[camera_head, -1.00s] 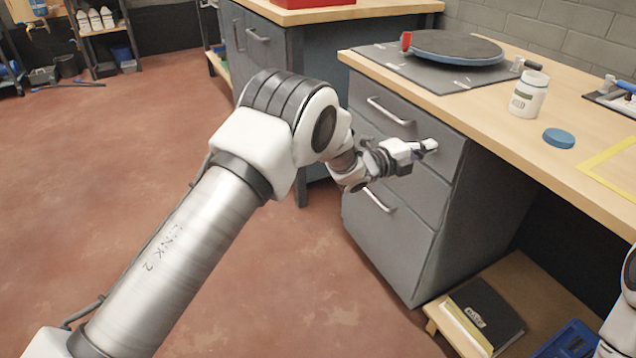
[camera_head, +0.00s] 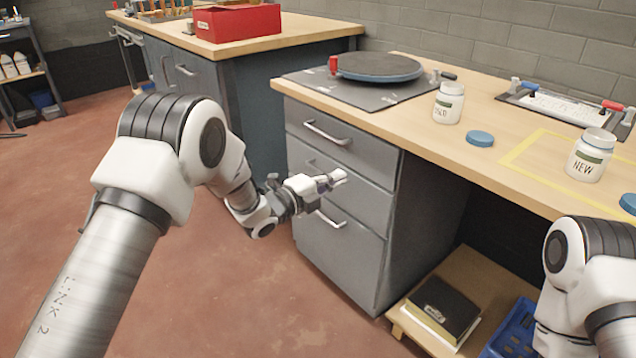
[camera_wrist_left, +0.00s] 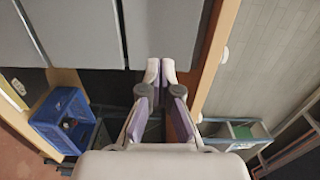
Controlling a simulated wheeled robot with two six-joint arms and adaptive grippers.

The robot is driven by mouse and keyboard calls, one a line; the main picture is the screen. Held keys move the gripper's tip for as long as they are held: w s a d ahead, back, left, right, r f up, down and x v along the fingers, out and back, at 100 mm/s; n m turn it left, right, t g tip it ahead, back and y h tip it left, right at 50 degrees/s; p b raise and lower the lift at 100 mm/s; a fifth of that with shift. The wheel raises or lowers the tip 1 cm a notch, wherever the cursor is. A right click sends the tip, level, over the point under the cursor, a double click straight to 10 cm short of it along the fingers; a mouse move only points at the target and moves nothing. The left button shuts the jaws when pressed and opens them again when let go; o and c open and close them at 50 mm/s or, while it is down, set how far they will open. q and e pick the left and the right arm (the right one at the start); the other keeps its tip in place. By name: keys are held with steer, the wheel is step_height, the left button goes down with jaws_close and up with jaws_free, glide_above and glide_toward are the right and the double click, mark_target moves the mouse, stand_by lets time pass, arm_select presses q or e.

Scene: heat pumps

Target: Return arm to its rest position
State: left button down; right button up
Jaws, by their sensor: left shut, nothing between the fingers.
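My left arm (camera_head: 175,165) reaches in from the left in the head view, bent at its elbow. My left gripper (camera_head: 338,177) is shut and empty, in front of the grey drawer cabinet (camera_head: 335,262) and below the bench top. I cannot tell whether it touches the cabinet front. In the left wrist view the gripper's fingers (camera_wrist_left: 161,70) are together with nothing between them. My right arm (camera_head: 575,270) shows at the lower right; its gripper is out of view.
The bench (camera_head: 415,148) holds a round turntable (camera_head: 376,66), an open white jar (camera_head: 448,103), a blue lid (camera_head: 480,138) and a jar marked NEW (camera_head: 590,155). A low shelf (camera_head: 478,262) and blue bin (camera_head: 510,328) stand below. The red floor at left is clear.

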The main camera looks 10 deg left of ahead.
arm_select(q)
steer(key=s+a+f+n+g+y, duration=0.2)
steer(key=s+a+f+n+y, duration=0.15)
steer(key=s+f, duration=0.8)
steer(key=s+a+f+n+g+y, duration=0.25)
steer(key=s+a+f+n, duration=0.2)
steer(key=s+f, duration=0.65)
steer(key=s+a+f+n+g+y, duration=0.25)
steer(key=s+f+n, duration=0.2)
steer(key=s, duration=0.25)
steer(key=s+a+f+n+g+y, duration=0.1)
steer(key=s+a+f+n+g, duration=0.15)
steer(key=s+f+n, duration=0.4)
steer(key=s+a+r+n+g+y, duration=0.2)
steer(key=s+n+g, duration=0.35)
steer(key=s, duration=0.65)
step_height(320, 180, up, 27)
steer(key=n+p, duration=0.1)
steer(key=p, duration=2.6)
steer(key=shift+t+p, duration=0.4)
arm_select(e)
step_height(320, 180, up, 28)
steer(key=shift+r, duration=0.2)
